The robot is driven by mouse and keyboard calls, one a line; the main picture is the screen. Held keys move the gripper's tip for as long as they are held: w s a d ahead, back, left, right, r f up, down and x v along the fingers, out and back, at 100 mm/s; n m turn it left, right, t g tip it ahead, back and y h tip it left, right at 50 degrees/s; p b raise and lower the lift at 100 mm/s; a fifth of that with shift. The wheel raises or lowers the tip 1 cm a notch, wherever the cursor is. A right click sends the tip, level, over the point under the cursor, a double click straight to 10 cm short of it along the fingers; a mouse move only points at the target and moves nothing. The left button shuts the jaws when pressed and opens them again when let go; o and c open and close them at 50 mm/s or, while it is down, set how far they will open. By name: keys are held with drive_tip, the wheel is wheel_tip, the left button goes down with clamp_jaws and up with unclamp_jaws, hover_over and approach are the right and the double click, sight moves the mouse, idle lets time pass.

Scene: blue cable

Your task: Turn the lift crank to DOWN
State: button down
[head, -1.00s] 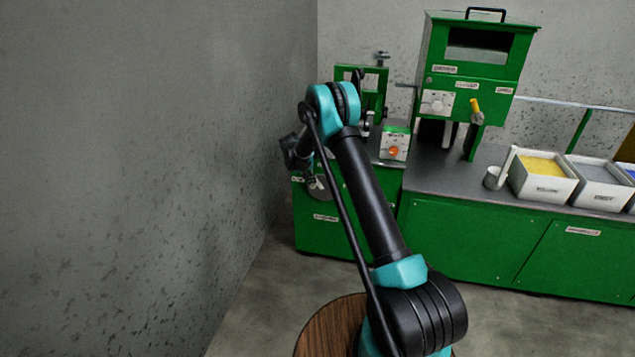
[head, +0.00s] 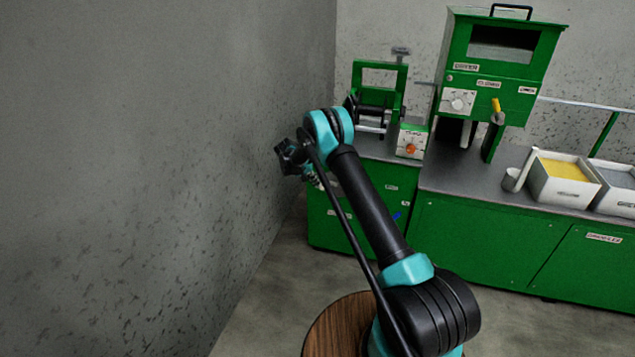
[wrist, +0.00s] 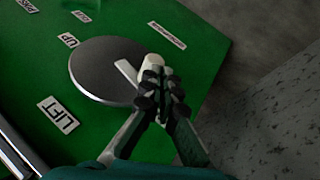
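In the wrist view the lift crank shows as a round grey disc (wrist: 105,70) on a green panel, with a pale arm ending in a white handle (wrist: 152,62). An UP label (wrist: 68,40) and a LIFT label (wrist: 58,115) sit beside the disc. No DOWN label can be read. My gripper (wrist: 163,88) has its black fingers drawn close together at the handle. They appear shut on it, but the tips cover part of the handle and the contact is partly hidden. In the head view my arm hides the crank.
A grey speckled wall (head: 160,180) stands close on the left in the head view. The green bench (head: 470,235) carries a tall green machine (head: 500,65), a small box with an orange knob (head: 411,144) and a tray of yellow material (head: 565,170). Open floor lies in front.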

drive_tip(key=shift+a+f, duration=0.1)
drive_tip(key=shift+f, duration=0.2)
idle(0.5)
